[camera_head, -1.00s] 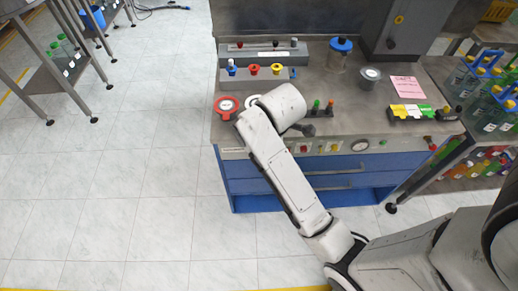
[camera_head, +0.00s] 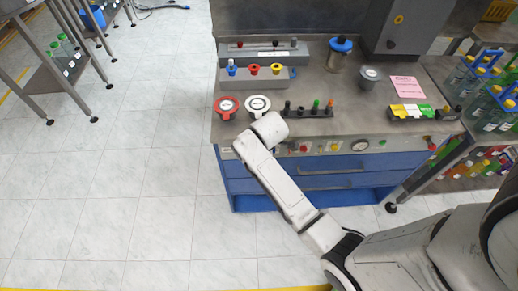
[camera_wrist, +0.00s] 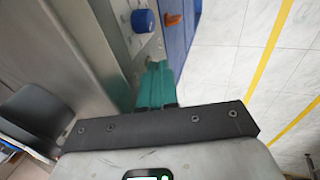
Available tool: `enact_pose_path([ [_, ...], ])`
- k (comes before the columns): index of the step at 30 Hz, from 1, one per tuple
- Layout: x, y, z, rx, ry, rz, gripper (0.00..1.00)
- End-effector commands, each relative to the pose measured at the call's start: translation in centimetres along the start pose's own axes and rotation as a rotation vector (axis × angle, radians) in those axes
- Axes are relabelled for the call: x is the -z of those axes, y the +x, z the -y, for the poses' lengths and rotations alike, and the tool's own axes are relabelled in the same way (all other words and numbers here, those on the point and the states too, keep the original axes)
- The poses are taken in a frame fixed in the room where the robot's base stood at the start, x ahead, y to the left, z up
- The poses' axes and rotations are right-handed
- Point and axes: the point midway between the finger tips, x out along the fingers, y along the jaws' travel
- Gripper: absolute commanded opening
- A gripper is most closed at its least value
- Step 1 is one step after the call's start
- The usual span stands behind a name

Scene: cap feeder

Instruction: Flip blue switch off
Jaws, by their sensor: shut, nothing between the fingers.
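A round blue knob (camera_wrist: 143,20) sits on the grey front panel (camera_wrist: 125,25) in the wrist view, the only blue control I can make out there. My gripper (camera_wrist: 157,68) has teal fingers that are together and empty. Its tips point toward the panel, below the knob in the picture and apart from it. Whether the tips touch the panel edge I cannot tell. In the head view my gripper is hidden by my arm, whose end is over the bench's front edge. I cannot make out the blue knob there.
An orange control (camera_wrist: 173,19) is beside the knob. The workbench (camera_head: 340,108) carries a red-rimmed dish (camera_head: 227,106), a white dish (camera_head: 257,104), a rack of coloured caps (camera_head: 254,76) and a blue-lidded jar (camera_head: 338,56). The floor left of the bench is clear.

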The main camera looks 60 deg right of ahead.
Motion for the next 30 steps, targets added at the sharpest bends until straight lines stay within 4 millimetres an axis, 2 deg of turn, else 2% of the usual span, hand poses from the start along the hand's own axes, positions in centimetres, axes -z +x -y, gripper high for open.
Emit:
enact_pose_path([
  [11,-0.01,0.05,0.05,-0.005,-0.001,0.000,0.00],
  [30,0.00,0.26,0.57,-0.111,-0.013,0.000,0.00],
])
